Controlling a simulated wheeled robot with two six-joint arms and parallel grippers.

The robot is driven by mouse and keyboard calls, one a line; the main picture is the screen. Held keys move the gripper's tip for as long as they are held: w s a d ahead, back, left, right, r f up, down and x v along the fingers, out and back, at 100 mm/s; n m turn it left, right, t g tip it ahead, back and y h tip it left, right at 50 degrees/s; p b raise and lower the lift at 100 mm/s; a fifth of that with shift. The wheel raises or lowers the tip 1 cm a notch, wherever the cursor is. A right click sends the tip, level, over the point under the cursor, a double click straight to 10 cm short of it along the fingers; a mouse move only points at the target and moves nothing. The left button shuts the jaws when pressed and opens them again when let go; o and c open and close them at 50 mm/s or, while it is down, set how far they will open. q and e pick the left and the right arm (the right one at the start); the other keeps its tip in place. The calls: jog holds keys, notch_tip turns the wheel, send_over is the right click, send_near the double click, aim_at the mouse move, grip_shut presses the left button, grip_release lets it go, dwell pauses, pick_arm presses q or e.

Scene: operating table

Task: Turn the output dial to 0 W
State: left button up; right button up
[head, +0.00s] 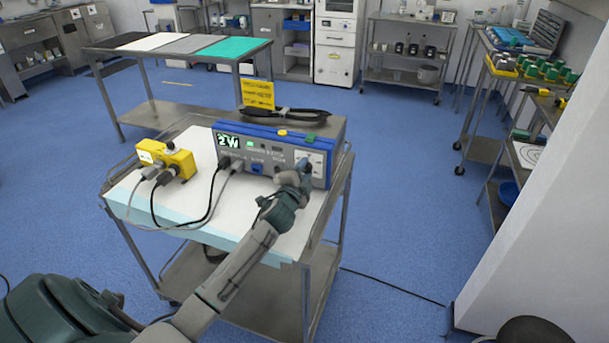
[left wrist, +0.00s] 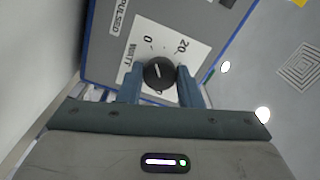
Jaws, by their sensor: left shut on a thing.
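The output dial is a round black knob (left wrist: 158,73) on a white scale plate marked WATT, with 0 and 20 printed around it. It sits on the front of a grey and blue generator box (head: 262,150) on a cart. The lit display (head: 229,143) seems to read 2 W, though it is small. My left gripper (head: 304,166) reaches the box's right end and covers the knob in the head view. In the left wrist view its two blue fingers (left wrist: 159,84) are shut around the knob, one on each side. The pointer is hard to make out. My right gripper is not in view.
A yellow box (head: 167,160) with plugged cables stands left of the generator on the white-topped cart (head: 190,207). Grey and black cables loop across the cart top. A pale wall (head: 545,230) stands at right.

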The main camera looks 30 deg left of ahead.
pick_arm(q)
jog(key=shift+n+b, duration=0.35)
jog(key=shift+n, duration=0.55)
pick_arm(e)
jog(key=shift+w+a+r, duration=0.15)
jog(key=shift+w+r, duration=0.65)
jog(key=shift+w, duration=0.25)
pick_arm(q)
jog(key=o, duration=1)
jog(key=shift+s, duration=0.15)
jog(key=b+v, duration=0.1)
jog(key=v, duration=0.8)
jog(key=shift+s+d+f+b, duration=0.1)
jog(key=shift+s+d+b, duration=0.1)
jog(key=shift+b, duration=0.15)
jog(key=shift+s, duration=0.5)
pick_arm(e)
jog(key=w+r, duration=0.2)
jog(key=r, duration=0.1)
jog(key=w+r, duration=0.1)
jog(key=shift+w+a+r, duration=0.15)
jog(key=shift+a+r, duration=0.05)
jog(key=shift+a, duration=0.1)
